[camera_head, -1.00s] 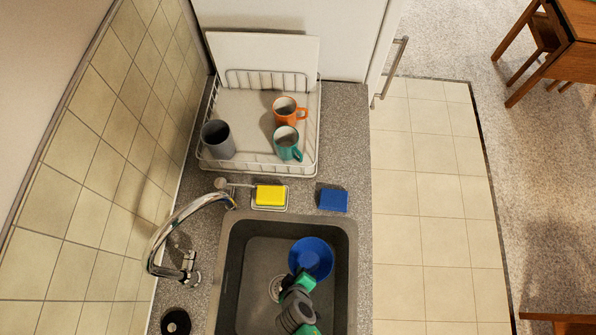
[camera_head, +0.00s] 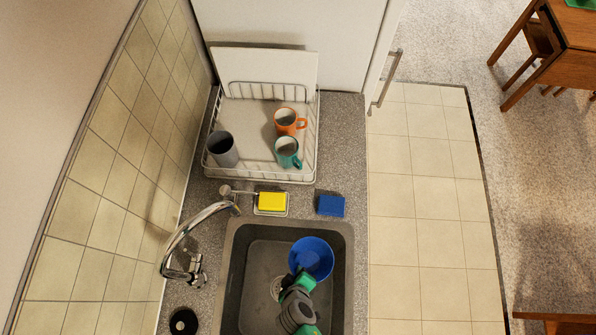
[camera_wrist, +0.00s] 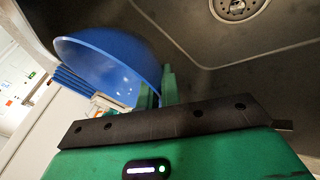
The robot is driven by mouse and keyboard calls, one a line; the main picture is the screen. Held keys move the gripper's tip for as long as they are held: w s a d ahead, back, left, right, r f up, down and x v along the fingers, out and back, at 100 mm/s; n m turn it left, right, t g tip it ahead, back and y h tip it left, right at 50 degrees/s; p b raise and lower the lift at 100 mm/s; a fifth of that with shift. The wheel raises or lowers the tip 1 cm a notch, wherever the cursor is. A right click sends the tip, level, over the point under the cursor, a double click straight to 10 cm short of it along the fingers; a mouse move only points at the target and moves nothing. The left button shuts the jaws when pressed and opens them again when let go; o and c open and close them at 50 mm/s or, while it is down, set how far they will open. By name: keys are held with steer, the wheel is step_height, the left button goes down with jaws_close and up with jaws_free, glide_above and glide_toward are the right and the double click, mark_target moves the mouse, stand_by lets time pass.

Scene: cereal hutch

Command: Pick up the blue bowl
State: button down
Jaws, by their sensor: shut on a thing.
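The blue bowl (camera_head: 312,256) is in the sink (camera_head: 343,290), in its right half. It also shows in the wrist view (camera_wrist: 110,58), where it appears tilted, with its rim at the fingers. My gripper (camera_head: 300,278) reaches into the sink from the front and is shut on the bowl's near-left rim. In the wrist view, the green fingers of my gripper (camera_wrist: 158,92) sit close together at the bowl's edge. I cannot tell whether the bowl is clear of the sink floor.
A chrome faucet (camera_head: 180,233) stands left of the sink. Behind it are a yellow sponge (camera_head: 272,201), a blue sponge (camera_head: 331,205) and a dish rack (camera_head: 312,170) with a grey cup (camera_head: 223,150), an orange mug (camera_head: 286,121) and a teal mug (camera_head: 287,152). The sink's left part is clear.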

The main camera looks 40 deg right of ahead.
step_height(320, 180, up, 6)
steer(key=p, duration=0.4)
steer(key=shift+r, duration=1.05)
